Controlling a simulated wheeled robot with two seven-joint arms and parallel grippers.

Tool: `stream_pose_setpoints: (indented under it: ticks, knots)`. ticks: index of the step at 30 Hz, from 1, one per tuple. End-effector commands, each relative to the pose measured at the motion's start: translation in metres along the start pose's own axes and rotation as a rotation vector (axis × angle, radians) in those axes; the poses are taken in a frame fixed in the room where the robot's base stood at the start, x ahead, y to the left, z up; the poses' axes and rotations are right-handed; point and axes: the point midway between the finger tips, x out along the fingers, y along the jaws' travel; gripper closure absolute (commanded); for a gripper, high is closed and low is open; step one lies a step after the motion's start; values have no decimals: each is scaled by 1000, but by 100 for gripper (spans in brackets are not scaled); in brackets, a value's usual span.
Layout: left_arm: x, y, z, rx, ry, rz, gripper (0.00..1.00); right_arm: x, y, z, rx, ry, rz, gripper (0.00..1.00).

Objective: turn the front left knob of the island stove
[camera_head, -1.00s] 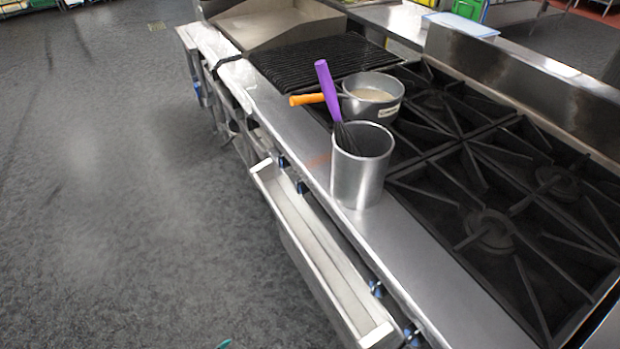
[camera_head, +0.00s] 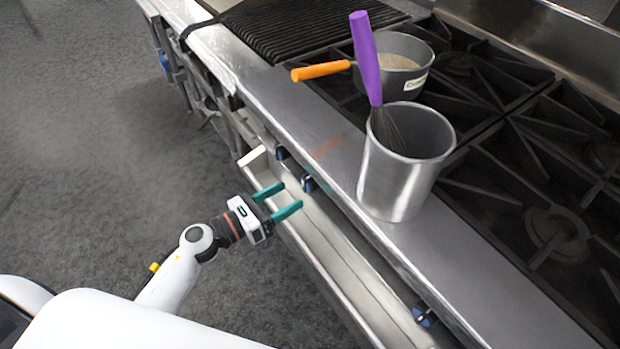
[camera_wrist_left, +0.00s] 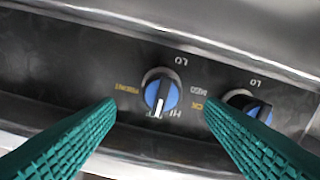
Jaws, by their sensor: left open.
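The stove (camera_head: 305,125) has blue-and-black knobs along its front panel. In the head view I see one knob (camera_head: 308,184) just beyond my left gripper, another (camera_head: 281,153) farther up the panel and another (camera_head: 424,316) near the bottom. My left gripper (camera_head: 292,196) is open, its teal fingers pointing at the panel above the front trough. In the left wrist view one knob (camera_wrist_left: 161,91) lies between the fingers (camera_wrist_left: 160,106), apart from both. A second knob (camera_wrist_left: 248,105) is beyond the right finger. Which knob is the front left one I cannot tell.
A metal pot (camera_head: 402,165) with a purple whisk (camera_head: 366,60) stands on the front ledge. A saucepan (camera_head: 405,68) with an orange handle sits behind it. A long trough (camera_head: 330,250) juts out below the knobs. The floor (camera_head: 90,130) at left is clear.

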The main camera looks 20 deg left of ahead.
Motion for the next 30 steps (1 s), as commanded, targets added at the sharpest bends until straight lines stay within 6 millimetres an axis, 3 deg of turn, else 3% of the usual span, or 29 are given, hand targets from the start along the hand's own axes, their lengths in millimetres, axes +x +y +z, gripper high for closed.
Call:
stream_pose_setpoints:
  ticks: [3,9,15,23,26,30]
  knots:
    - [27,0,-4,-1,4,1,37,-8,0,2,0,-1,0,67]
    - [59,0,-2,-2,2,-2,37,-13,1,8,2,-9,1,67]
    - [73,0,0,-3,1,-2,37,-15,8,11,5,-14,10,67]
    - [74,0,0,-3,0,-2,37,-15,10,12,6,-15,13,67]
    - [74,0,0,-3,0,-2,48,-15,9,12,5,-15,12,67]
    - [74,0,0,-3,0,-2,71,-15,7,11,4,-15,9,67]
